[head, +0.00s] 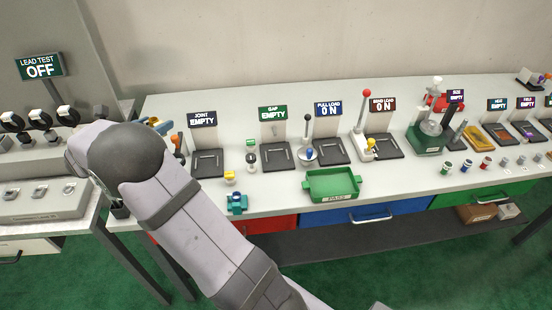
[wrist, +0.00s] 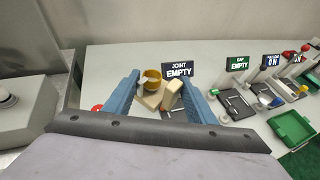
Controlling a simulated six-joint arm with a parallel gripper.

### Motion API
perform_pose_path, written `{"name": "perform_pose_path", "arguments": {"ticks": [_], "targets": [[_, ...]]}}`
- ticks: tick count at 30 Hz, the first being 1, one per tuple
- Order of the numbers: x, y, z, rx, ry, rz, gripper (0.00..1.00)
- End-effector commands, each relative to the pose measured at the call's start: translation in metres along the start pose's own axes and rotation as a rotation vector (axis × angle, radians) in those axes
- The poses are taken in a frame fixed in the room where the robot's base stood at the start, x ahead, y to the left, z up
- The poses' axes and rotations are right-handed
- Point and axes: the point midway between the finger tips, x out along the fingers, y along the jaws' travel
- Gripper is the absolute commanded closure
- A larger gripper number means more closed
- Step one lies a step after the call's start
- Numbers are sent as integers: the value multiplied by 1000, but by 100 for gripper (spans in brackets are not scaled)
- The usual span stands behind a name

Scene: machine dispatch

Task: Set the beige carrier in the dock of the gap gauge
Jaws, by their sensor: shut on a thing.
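The beige carrier (wrist: 151,101) sits between the blue fingers of my gripper (wrist: 161,84) in the wrist view, with a yellow round part at its upper side. My gripper is shut on the carrier, left of the joint station. In the head view my arm hides most of the gripper and the carrier. The gap gauge's green sign (head: 273,113) reads "GAP EMPTY". Its dark dock (head: 277,161) is bare, between the joint and pull load stations. The dock also shows in the wrist view (wrist: 237,109), right of my gripper.
The joint station (head: 207,164) reads "EMPTY" and stands between my gripper and the gap gauge. A small black-and-white post (head: 251,158) with a green top stands left of the gap dock. A yellow-topped piece (head: 229,178), a teal piece (head: 237,203) and a green tray (head: 333,197) lie in front.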

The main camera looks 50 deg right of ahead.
Motion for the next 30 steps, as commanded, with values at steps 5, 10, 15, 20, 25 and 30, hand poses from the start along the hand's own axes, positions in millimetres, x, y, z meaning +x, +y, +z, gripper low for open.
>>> {"name": "perform_pose_path", "arguments": {"ticks": [5, 10, 15, 20, 25, 30], "targets": [[31, -22, 84, 27, -6, -36, 75], [49, -46, 145, 35, -6, -60, 75], [62, -72, 189, 42, -6, -86, 75], [84, -109, 194, 58, -2, -147, 75], [107, -148, 164, 89, -2, -229, 75], [130, -194, 113, 127, -2, -330, 75]]}}
